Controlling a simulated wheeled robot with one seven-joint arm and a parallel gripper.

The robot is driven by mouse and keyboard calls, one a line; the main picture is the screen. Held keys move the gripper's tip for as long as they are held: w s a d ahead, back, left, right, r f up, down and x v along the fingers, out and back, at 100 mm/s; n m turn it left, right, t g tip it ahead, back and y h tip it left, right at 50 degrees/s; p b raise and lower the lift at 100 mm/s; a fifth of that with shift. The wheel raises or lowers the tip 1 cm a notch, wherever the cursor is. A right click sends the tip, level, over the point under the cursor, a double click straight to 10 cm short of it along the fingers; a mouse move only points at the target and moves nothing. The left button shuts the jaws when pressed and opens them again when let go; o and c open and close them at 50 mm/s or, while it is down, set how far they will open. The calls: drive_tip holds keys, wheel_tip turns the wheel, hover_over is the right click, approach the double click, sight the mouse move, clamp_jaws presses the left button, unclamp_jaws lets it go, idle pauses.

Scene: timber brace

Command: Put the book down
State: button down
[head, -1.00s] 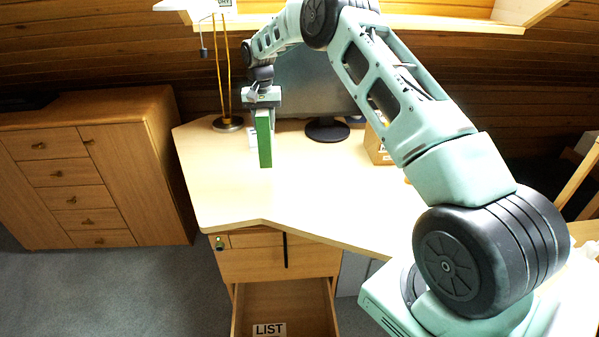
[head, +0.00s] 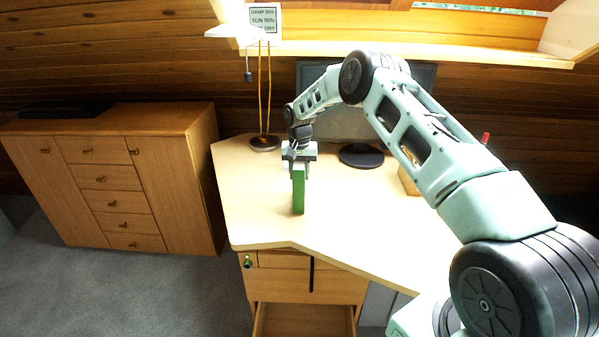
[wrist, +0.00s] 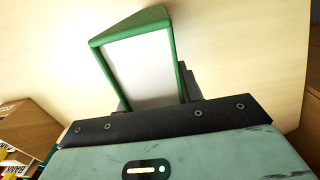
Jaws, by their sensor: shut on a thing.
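The green book (head: 298,190) stands upright under my gripper (head: 299,163), above or on the left part of the desk top (head: 255,205). My gripper is shut on it. In the wrist view the book (wrist: 140,12) shows green covers around a pale page edge (wrist: 140,65), with the dark gripper front (wrist: 160,116) just below it. Whether the book's lower end touches the desk is hard to tell. The fingertips are mostly hidden.
A lamp with a round base (head: 265,143) and a monitor on a dark stand (head: 361,155) are behind the book. A cardboard box (head: 408,181) is to the right. An open drawer (head: 300,320) sits below the desk front. Bare desk surrounds the book.

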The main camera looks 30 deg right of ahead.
drive_tip(key=shift+f, duration=0.15)
drive_tip(key=c, duration=0.9)
unclamp_jaws()
